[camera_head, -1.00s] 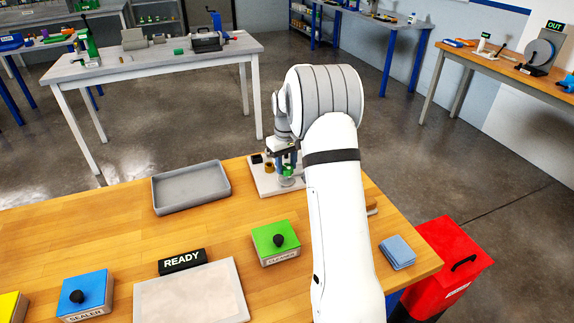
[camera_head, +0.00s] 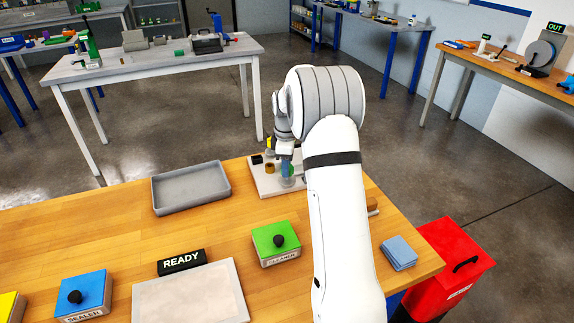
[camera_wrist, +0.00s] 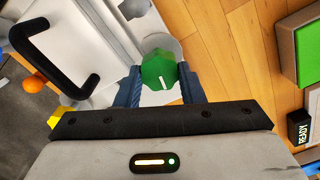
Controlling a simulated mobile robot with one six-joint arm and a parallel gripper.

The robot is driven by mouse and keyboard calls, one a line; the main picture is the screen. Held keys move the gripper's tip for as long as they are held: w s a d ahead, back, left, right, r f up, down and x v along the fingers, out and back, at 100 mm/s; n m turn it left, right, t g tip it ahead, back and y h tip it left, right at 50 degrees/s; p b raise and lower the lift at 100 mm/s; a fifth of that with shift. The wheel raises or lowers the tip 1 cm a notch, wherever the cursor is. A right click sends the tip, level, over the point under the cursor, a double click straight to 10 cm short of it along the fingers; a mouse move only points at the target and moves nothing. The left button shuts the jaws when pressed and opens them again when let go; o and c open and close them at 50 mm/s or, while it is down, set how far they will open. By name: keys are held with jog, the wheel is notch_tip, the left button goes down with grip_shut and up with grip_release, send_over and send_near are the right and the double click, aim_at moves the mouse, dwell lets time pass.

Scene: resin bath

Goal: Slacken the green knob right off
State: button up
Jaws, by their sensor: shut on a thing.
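The green knob (camera_wrist: 159,70) sits between the two fingers of my gripper (camera_wrist: 160,88) in the wrist view. It is faceted, with a white mark on its top. The fingers close on it from both sides. It stands over a pale round base (camera_wrist: 160,42) on a white plate. In the head view my gripper (camera_head: 287,170) points down at the fixture on the white board (camera_head: 268,184), and my arm hides part of that fixture.
A black handle (camera_wrist: 75,50) arches close by the fingers in the wrist view. A grey tray (camera_head: 191,187) lies left of the board. A green cleaner box (camera_head: 268,252) and blue cloths (camera_head: 398,251) are nearer.

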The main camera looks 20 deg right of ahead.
jog(key=shift+n, duration=1)
jog(key=shift+r, duration=0.1)
jog(key=o, duration=1)
notch_tip(320, 180, up, 8)
jog(key=shift+f+b, duration=0.15)
jog(key=shift+b, duration=0.15)
